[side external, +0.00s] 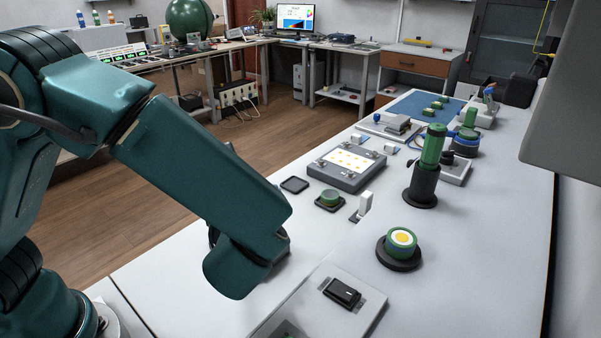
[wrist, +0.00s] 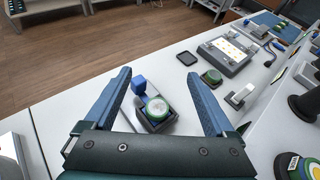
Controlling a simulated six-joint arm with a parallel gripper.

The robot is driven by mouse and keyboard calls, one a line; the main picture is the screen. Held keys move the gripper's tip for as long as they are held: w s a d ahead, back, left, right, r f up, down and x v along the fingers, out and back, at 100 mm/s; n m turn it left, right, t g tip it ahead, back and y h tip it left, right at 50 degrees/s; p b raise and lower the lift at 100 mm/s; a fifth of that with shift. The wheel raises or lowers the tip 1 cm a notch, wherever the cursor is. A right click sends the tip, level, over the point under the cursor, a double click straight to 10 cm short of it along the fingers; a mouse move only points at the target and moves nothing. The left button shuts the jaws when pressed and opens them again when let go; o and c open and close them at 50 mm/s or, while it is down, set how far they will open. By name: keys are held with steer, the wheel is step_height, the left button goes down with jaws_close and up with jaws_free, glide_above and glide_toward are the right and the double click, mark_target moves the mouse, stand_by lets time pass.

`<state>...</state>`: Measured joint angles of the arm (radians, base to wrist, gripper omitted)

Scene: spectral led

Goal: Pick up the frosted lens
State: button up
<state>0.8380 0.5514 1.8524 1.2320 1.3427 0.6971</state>
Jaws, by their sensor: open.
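A round piece with a pale, cloudy top and a green rim (wrist: 157,108), which looks like the frosted lens, sits in a small dark grey tray (wrist: 151,127) in the wrist view. A blue block (wrist: 138,86) stands at the tray's far left. My gripper (wrist: 157,74) is open, with one finger on each side of the tray and nothing held. The lens appears between the fingers, apart from both; the height gap is unclear. In the side view my arm hides the fingers, the tray and this lens.
A green cylinder with a yellow centre (side external: 401,240) stands on a black base at right. A green disc (side external: 330,198), a white upright clip (side external: 365,202), a lit panel (side external: 348,164) and a tall green-black post (side external: 428,165) stand beyond. A black switch (side external: 342,292) lies in front.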

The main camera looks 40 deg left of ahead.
steer(key=shift+m, duration=0.6)
steer(key=shift+s+d+f, duration=0.1)
steer(key=shift+d+f, duration=0.2)
steer(key=shift+f, duration=0.65)
steer(key=shift+s+d+f, duration=0.15)
steer(key=shift+d+f, duration=0.15)
steer(key=shift+f, duration=0.7)
steer(key=shift+s+d+f, duration=0.1)
steer(key=shift+d+f, duration=0.2)
steer(key=shift+f, duration=0.65)
step_height(320, 180, down, 3)
steer(key=shift+r, duration=0.1)
steer(key=shift+x, duration=1.5)
steer(key=shift+r, duration=0.1)
steer(key=c, duration=1.4)
